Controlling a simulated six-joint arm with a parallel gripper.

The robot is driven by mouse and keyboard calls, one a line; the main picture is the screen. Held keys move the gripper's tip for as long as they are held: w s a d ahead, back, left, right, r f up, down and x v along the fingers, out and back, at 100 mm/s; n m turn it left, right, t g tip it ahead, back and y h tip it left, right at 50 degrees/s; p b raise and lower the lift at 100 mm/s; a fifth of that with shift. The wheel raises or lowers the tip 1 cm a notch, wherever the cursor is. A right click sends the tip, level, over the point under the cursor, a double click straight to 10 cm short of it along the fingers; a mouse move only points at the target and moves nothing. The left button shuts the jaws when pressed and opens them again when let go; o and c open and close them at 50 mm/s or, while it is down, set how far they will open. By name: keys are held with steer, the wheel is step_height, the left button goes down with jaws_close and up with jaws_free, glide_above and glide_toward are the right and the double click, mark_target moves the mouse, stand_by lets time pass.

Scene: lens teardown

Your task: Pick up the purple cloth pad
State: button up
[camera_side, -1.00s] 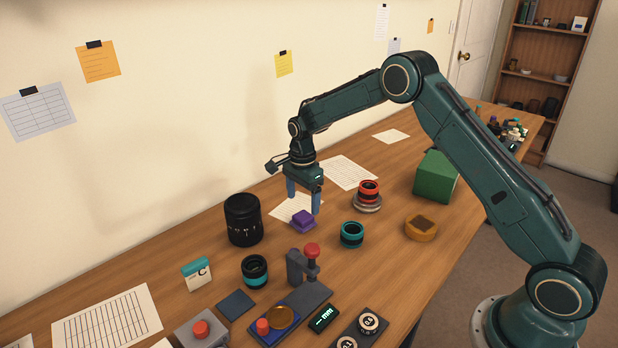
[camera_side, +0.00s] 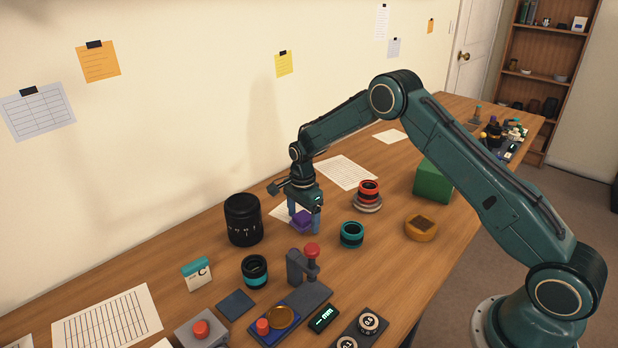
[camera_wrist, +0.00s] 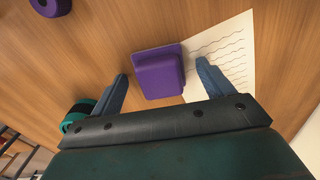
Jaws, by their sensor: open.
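The purple cloth pad (camera_side: 302,222) is a small stepped block on the wooden table in the side view. In the wrist view the purple pad (camera_wrist: 158,73) lies between my gripper's two blue fingers. My gripper (camera_side: 304,220) is low over it, pointing down, with one finger on each side. The wrist view shows my gripper (camera_wrist: 161,72) open, with a gap between the pad and each finger. A white written sheet (camera_wrist: 225,55) lies beside the pad, partly under the right finger.
A black lens barrel (camera_side: 243,219) stands left of my gripper. A teal ring (camera_side: 352,234) and a red ring stack (camera_side: 368,195) stand to the right. A grey press with a red knob (camera_side: 311,251) is in front. A green box (camera_side: 434,181) is farther right.

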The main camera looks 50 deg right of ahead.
mark_target(303, 215)
stand_by(0.5)
steer(key=c, duration=1.1)
steer(key=shift+o, duration=0.2)
step_height(303, 215, up, 20)
stand_by(0.4)
